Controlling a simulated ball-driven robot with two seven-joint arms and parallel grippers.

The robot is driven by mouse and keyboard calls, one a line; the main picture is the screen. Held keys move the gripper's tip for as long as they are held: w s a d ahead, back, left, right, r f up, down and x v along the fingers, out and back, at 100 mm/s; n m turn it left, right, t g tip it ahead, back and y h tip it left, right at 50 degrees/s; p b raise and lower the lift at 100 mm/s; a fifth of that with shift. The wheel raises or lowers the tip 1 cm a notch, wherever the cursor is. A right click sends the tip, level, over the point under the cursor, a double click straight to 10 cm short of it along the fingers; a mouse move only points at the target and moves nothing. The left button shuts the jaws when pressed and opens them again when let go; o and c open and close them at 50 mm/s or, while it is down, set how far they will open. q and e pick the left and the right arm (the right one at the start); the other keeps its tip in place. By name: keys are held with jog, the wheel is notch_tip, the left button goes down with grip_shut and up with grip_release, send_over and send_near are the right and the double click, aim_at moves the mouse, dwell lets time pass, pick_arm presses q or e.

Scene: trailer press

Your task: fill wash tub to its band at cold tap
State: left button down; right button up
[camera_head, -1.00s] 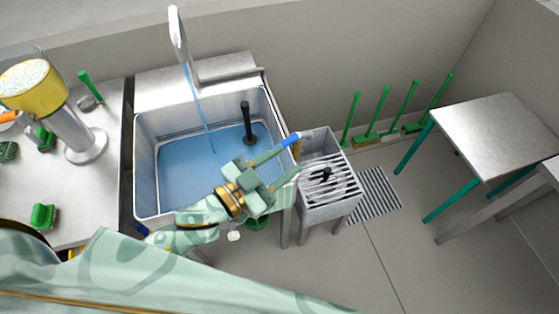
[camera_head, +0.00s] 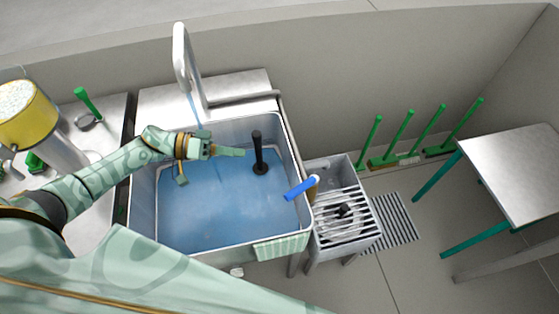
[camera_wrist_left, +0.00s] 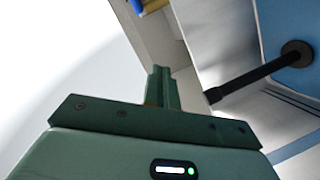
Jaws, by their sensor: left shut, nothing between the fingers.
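The wash tub (camera_head: 141,214) is a grey metal basin holding blue water (camera_head: 215,215). A tall white tap (camera_head: 182,58) stands at its back, and a thin blue stream (camera_head: 195,106) runs down from it until my arm hides it. A black upright pipe (camera_head: 258,153) stands in the water. A blue-handled lever (camera_head: 298,189) is at the tub's right rim. My left gripper (camera_head: 240,152) is shut and empty, over the tub left of the black pipe. The left wrist view shows its fingers (camera_wrist_left: 160,85) together. I cannot make out the band.
A slatted grey floor sink (camera_head: 343,218) stands right of the tub. Green-handled brushes (camera_head: 410,140) lean at the wall. A steel table (camera_head: 515,165) is at right. A yellow container (camera_head: 28,110) stands on the left counter.

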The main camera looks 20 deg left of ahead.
pick_arm(q)
jog(key=s+n+g, duration=0.1)
jog(key=n, duration=0.1)
jog(key=n+g+h, duration=0.1)
jog(key=n, duration=0.1)
send_near(301, 189)
jog(key=w+d+f, duration=0.2)
jog(key=w+d, duration=0.1)
jog(key=shift+s+d, duration=0.35)
jog(key=shift+d, duration=0.4)
pick_arm(e)
jog(key=shift+s+a+f, duration=0.1)
jog(key=shift+f, duration=0.2)
pick_arm(q)
jog(key=shift+r, duration=0.1)
